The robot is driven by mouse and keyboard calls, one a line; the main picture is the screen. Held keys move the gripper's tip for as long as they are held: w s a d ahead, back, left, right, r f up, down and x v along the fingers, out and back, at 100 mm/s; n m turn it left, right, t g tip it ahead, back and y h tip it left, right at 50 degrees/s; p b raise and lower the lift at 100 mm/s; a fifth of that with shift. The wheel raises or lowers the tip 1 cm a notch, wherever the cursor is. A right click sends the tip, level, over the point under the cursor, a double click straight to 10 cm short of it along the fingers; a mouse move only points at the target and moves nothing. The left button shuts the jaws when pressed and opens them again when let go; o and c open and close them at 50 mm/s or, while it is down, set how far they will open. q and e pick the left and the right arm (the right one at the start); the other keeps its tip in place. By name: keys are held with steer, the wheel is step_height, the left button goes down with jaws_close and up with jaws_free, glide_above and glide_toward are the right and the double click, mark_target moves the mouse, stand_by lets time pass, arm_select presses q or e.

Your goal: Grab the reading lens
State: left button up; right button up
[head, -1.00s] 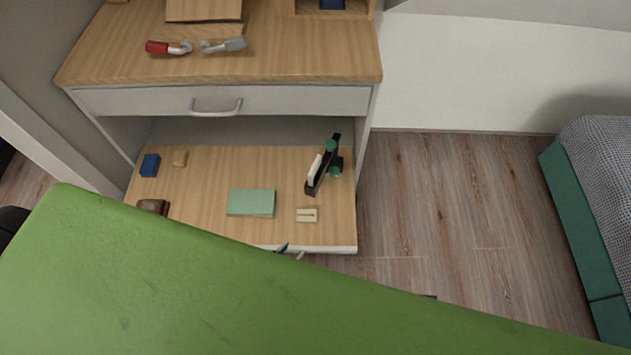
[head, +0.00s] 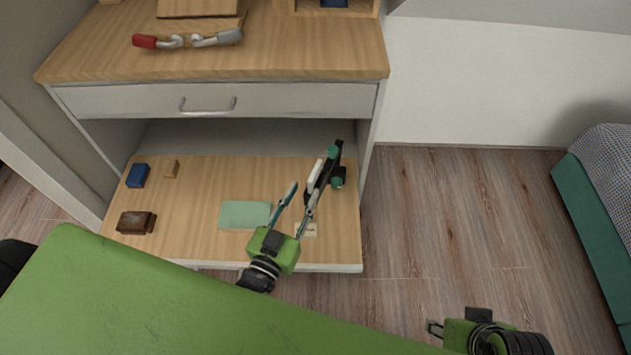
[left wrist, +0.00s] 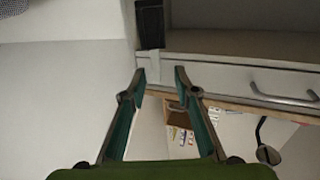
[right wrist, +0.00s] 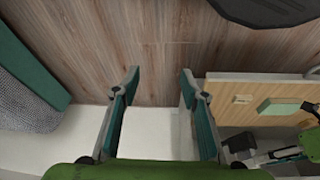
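I cannot tell for sure which thing is the reading lens. A red-handled tool (head: 147,41) and a grey-handled tool (head: 228,37) with rounded metal ends lie on the desk top in the head view. In the left wrist view a dark round thing on a thin stem (left wrist: 268,154) shows at lower right. My left gripper (head: 302,194) is open and empty above the lower shelf, in front of a dark stand with green knobs (head: 336,165). My right gripper (head: 433,328) is low at the right over the floor; its fingers stand apart, empty, in the right wrist view (right wrist: 158,85).
The lower shelf (head: 190,235) holds a pale green notebook (head: 240,214), a tan card (head: 308,231), a brown wallet (head: 136,222), a blue box (head: 138,175) and a small wooden block (head: 171,169). A drawer (head: 300,101) hangs above. Floor (head: 440,210) is clear up to the bed (head: 600,200).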

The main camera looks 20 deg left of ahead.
mark_target(316, 175)
arm_select(q)
steer(key=w, duration=0.2)
steer(key=w+d+b, duration=0.1)
steer(key=w, duration=0.4)
steer(key=shift+w+d+f+b, duration=0.15)
steer(key=shift+b, duration=0.15)
jaws_close()
